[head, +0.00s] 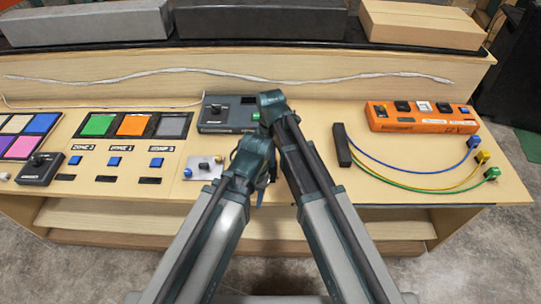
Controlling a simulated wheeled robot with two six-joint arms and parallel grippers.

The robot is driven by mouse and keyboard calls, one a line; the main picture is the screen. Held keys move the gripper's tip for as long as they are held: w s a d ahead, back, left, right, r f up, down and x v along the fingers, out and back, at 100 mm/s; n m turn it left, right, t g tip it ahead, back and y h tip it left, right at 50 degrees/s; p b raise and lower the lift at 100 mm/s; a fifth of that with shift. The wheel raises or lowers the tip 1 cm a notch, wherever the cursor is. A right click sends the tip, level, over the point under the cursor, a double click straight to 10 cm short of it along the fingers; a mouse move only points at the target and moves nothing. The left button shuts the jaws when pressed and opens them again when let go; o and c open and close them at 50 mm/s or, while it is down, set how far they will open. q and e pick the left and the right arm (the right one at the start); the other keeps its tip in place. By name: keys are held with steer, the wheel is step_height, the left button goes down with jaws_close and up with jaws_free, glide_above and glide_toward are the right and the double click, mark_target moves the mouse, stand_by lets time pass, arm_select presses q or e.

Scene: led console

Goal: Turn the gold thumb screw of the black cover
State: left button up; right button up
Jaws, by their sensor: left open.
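I cannot make out the gold thumb screw or clearly identify the black cover; my arms hide the middle of the bench. A dark grey console box (228,113) with a knob stands at the back centre, partly behind my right wrist. My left gripper (262,188) is low at the bench's front centre, just right of a silver plate (203,167) with small knobs. It is open, its fingers small and dark, with nothing visible in it. My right gripper (268,108) is farther back, at the right edge of the grey box; its fingers are hidden behind its own wrist.
An orange box (421,117) stands at the back right. A black block (342,145) trails blue, yellow and green cables. Coloured panels (134,125), blue buttons (114,161) and a black knob box (41,169) are at left. A shelf with long boxes (260,19) is behind.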

jaws_close()
